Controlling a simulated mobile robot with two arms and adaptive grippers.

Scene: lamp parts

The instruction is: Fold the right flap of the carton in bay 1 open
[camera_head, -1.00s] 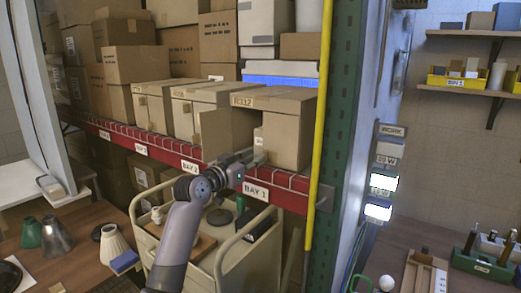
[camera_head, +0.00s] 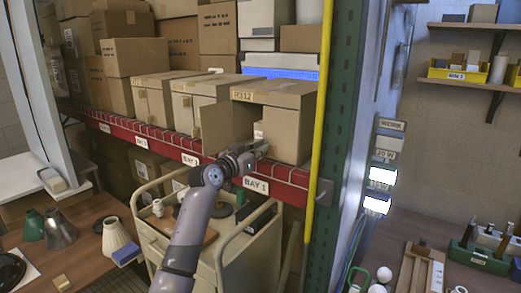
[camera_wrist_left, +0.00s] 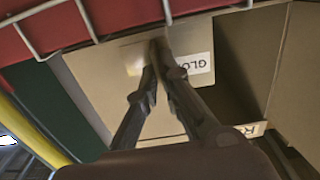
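The bay 1 carton (camera_head: 290,131), marked R312, stands at the right end of the shelf. Its left flap (camera_head: 215,128) stands open and the left part of its front is a dark opening. The right flap (camera_head: 287,135) looks closed across the right part. A small box (camera_head: 258,133) with a pale label shows in the opening. My left gripper (camera_head: 265,147) is at the carton's lower front by the opening. In the left wrist view its fingers (camera_wrist_left: 157,50) are together, by a "GLO" label (camera_wrist_left: 195,66); I cannot tell whether they touch the flap. My right gripper is not seen.
The red shelf beam (camera_head: 225,167) runs just below the carton. A yellow pole (camera_head: 319,120) and green upright (camera_head: 345,130) stand close on its right. Another carton (camera_head: 190,105) adjoins on the left. A cream cart (camera_head: 235,255) stands below.

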